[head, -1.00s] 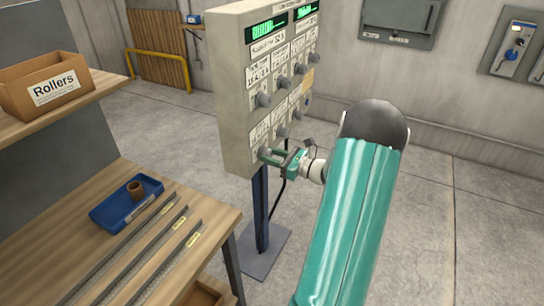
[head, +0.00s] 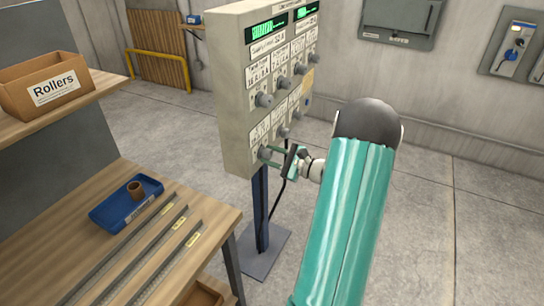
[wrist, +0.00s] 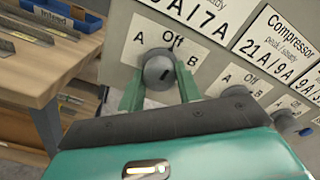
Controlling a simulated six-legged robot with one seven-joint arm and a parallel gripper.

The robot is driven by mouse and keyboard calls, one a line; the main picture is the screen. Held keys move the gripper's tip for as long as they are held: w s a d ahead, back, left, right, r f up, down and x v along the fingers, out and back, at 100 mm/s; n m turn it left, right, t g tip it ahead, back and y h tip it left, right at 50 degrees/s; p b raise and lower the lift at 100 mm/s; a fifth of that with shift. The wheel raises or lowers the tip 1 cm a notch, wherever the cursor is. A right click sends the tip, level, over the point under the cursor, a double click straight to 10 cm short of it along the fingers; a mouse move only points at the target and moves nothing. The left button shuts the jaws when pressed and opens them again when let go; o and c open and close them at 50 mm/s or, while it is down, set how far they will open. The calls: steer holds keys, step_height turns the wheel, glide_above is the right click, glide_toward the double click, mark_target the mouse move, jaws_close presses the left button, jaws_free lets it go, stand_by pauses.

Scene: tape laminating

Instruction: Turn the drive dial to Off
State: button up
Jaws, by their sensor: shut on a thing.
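A grey control panel (head: 226,95) stands on a blue post, with several round dials on its face. My gripper (head: 269,155) is at the lowest dial on the left (head: 263,152). In the wrist view, my green fingers (wrist: 160,90) are on either side of this grey dial (wrist: 158,66) and shut on it. A plate (wrist: 140,36) behind the dial is marked A, Off and B. The dial's dark mark slants up and to the right, between Off and B. The name above the plate is cut off, so I cannot read which dial it is.
A neighbouring dial (wrist: 236,92) sits close to the right of my fingers. A wooden bench (head: 95,225) with a blue tray (head: 103,213) and metal strips is on the left. The floor right of the panel is clear.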

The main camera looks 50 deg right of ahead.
steer(key=shift+s+n, duration=0.1)
steer(key=shift+n, duration=0.5)
steer(key=o, duration=1)
steer(key=v, duration=1.3)
steer(key=shift+s, duration=0.35)
steer(key=shift+d, duration=0.1)
